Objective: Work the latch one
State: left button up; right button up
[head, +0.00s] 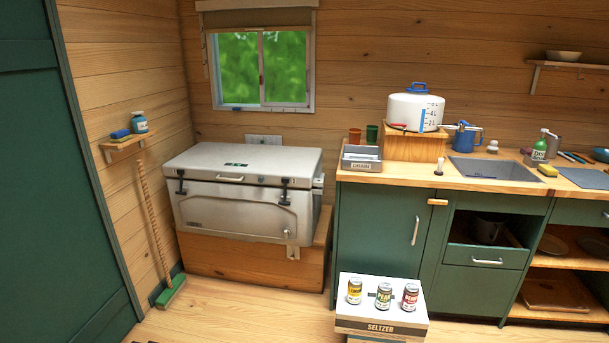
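A large white cooler (238,205) sits on a low wooden base against the back wall, and its lid (245,161) is down. Two dark latches are on its front: a left latch (181,182) and a right latch (284,191). Both hang across the seam between lid and body; whether either is fastened is too small to tell. A green cabinet door (385,235) under the counter is shut, with a small wooden piece (437,202) at its upper right that may be a turn latch. Neither of my grippers is in view.
A white seltzer box (382,327) with three cans on top stands in front of the cabinet. A green broom (171,291) leans in the left corner. The wooden floor (240,315) before the cooler is clear. The counter (450,177) holds a sink and a water jug.

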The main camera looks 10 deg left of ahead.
aim_at(180, 173)
jog(key=i+j+u, duration=0.1)
jog(key=i+j, duration=1.3)
jog(key=i, duration=0.15)
